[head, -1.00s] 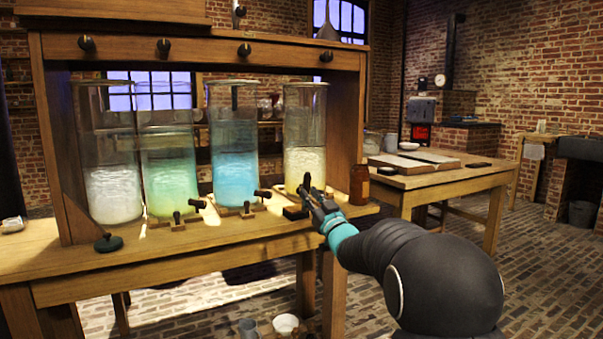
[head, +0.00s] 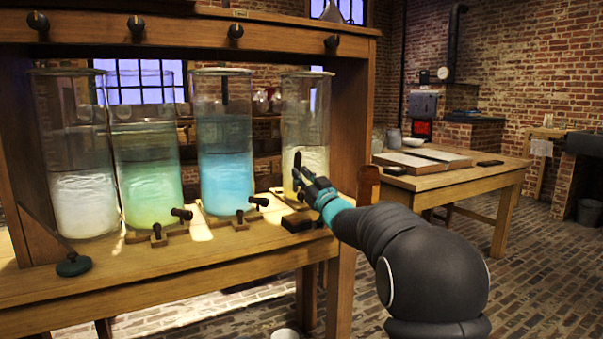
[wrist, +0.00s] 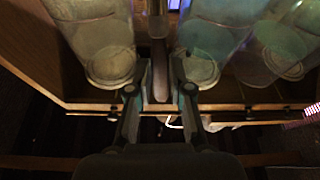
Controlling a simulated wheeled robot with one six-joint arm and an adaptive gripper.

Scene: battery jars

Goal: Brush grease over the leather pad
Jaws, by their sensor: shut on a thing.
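My gripper (head: 306,188) is at the right end of the wooden bench, in front of the jar of pale yellow liquid (head: 304,130). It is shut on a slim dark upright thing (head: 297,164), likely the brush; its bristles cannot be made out. In the wrist view a narrow brownish handle (wrist: 160,65) stands between the two fingers (wrist: 160,90). A small dark flat block (head: 297,222) lies on the bench just below my gripper. It may be the leather pad, but I cannot tell. No grease can be made out.
Jars of white (head: 82,200), green (head: 150,180) and blue liquid (head: 226,170) stand left, with small black-handled fittings (head: 250,208) before them. A dark green disc (head: 73,264) lies front left. A brown bottle (head: 368,185) stands close right of my gripper. Another table (head: 450,182) stands behind.

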